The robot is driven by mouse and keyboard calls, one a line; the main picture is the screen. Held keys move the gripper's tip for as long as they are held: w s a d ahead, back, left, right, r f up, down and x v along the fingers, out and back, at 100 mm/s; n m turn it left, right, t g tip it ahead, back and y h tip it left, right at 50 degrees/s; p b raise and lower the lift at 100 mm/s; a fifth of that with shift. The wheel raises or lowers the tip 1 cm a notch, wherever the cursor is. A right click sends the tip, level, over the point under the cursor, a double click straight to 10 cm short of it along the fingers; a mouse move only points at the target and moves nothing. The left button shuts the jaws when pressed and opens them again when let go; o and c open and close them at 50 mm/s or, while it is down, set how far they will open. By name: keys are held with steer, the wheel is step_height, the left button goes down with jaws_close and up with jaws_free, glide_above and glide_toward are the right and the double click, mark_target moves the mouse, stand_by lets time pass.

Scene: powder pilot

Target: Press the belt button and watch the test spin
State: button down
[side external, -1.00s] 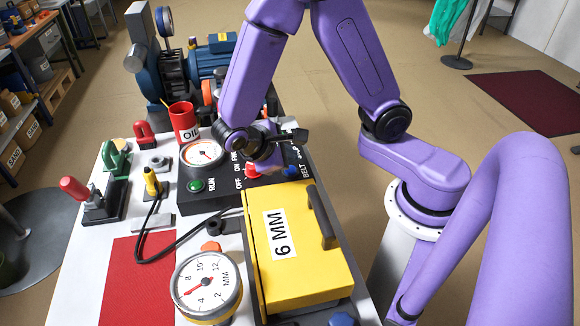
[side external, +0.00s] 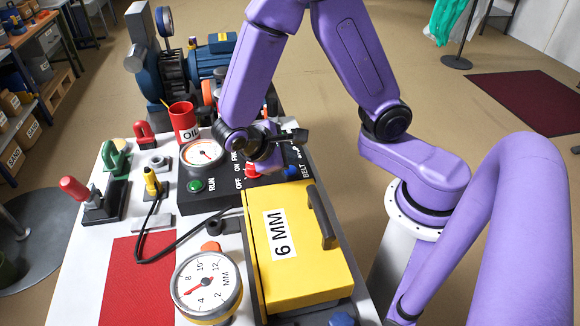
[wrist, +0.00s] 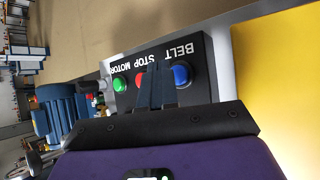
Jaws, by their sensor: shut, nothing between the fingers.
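The blue belt button (wrist: 182,75) sits under the word BELT on a black control box (side external: 222,192). It also shows in the side view (side external: 291,171). In the wrist view, a red button (wrist: 140,80) sits under STOP and a green button (wrist: 119,85) under MOTOR. My gripper (wrist: 157,72) is shut and empty. Its fingers appear over the panel between the red and blue buttons, overlapping the red one's edge. I cannot tell how high they are above the panel. In the side view the fingertips are hard to make out behind the wrist.
A yellow box (side external: 285,262) marked 6 MM stands close in front of the panel. A gauge (side external: 203,152) and a green RUN lamp (side external: 195,185) are on the panel's left. A red OIL cup (side external: 184,122) stands behind. A blue motor (side external: 212,62) is at the back.

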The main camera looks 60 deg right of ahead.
steer(key=shift+f, duration=0.2)
steer(key=shift+f, duration=0.25)
